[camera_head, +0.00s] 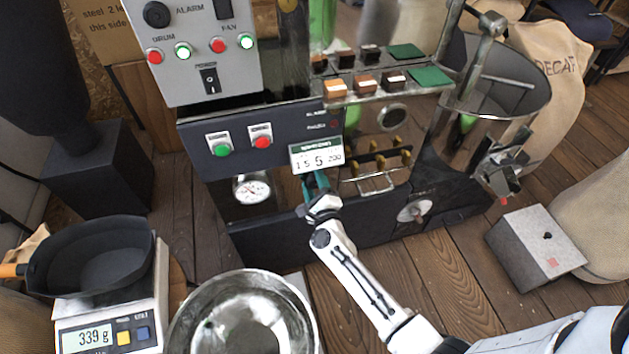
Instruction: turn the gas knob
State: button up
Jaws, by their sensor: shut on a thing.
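The dark roaster front panel (265,145) stands ahead of my arm. My gripper (316,184) reaches the front of the roaster, just below a small white number plate (317,157) and right of a round pressure gauge (252,189). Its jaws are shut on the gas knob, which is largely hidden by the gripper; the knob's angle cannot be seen. A dark green or teal part shows at the fingers, too small to tell apart.
A steel bowl (245,318) and a scale (110,325) reading 339 g with a black pan (92,262) stand at the lower left. A silver disc with a lever (413,210) and a cooling drum (490,85) are right of my gripper. A grey box (535,247) stands on the floor.

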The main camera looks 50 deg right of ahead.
jog(key=n+p, duration=0.1)
jog(key=n, duration=0.3)
jog(key=shift+a+n+p, duration=0.1)
jog(key=shift+n+p, duration=0.2)
jog(key=shift+n, duration=0.1)
jog(key=n+p, duration=0.1)
jog(key=n, duration=0.2)
jog(key=shift+w+f+n, duration=0.1)
jog(key=shift+n, duration=0.2)
jog(key=n+p, duration=0.1)
jog(key=n, duration=0.3)
jog(key=shift+f+p, duration=0.15)
jog(key=shift+p, duration=0.15)
jog(key=shift+f+n+p, duration=0.15)
jog(key=shift+n+p, duration=0.2)
jog(key=shift+n, duration=1.75)
jog(key=o, duration=1)
